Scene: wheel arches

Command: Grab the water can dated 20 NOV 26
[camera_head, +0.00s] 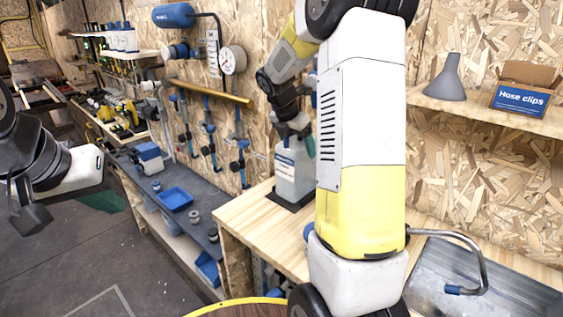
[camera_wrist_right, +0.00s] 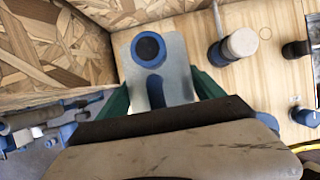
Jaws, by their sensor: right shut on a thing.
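A pale grey-white can (camera_head: 293,176) with a label stands upright on a dark mat on the wooden bench. The label print is too small to read. My right gripper (camera_head: 299,137) is at the top of this can. In the right wrist view the can (camera_wrist_right: 172,70), with its blue cap, sits between the green fingers of my right gripper (camera_wrist_right: 160,88), shut on it. The can's lower part is hidden there. My left gripper (camera_head: 104,198) hangs at the left, away from the can; its green finger shows, but not the gap.
My right arm covers the bench middle. A metal sink with a tap (camera_head: 455,262) is at right. A shelf holds a grey funnel (camera_head: 447,80) and a hose clips box (camera_head: 520,92). Blue tray (camera_head: 175,198) lies on the lower dark bench; pipes and a gauge (camera_head: 232,59) line the wall.

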